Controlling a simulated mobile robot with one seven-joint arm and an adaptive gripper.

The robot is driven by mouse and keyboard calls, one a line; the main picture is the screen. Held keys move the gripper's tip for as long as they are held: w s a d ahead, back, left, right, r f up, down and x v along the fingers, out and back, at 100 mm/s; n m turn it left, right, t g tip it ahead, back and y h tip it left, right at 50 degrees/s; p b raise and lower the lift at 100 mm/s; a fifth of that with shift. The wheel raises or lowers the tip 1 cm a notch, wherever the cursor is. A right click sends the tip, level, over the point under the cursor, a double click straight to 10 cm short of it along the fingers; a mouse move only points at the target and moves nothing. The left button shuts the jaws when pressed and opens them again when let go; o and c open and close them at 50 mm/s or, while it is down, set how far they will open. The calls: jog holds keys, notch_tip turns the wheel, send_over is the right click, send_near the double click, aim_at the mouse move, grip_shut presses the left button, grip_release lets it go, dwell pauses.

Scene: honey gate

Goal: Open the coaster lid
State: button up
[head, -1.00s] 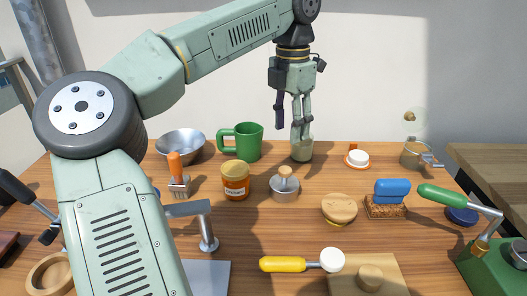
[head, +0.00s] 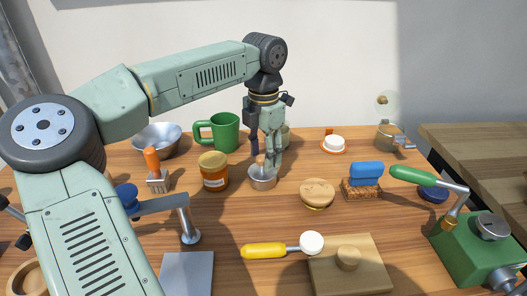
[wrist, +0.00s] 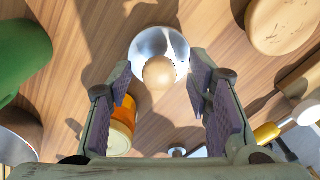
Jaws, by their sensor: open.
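No thing is plainly marked as the coaster lid. A small round metal pot (head: 263,180) with a wooden ball knob stands mid-table in the head view. It also shows in the wrist view (wrist: 150,45), its round wooden knob (wrist: 159,73) seen from above between my fingers. My gripper (head: 267,160) is open and points down over this pot. The fingers (wrist: 165,105) stand apart on either side, and contact with the knob cannot be told. A round wooden piece with a yellow layer (head: 317,193) lies to the right. A white disc (head: 334,142) sits on an orange base farther back.
A honey-coloured jar (head: 213,173) and a green mug (head: 224,133) stand left of the pot. A blue-topped brush (head: 366,175), a green cranked device (head: 480,245) and a wooden board with a knob (head: 365,275) are to the right and front. A yellow-handled tool (head: 264,251) lies in front.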

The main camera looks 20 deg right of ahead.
grip_shut()
dwell(0.5)
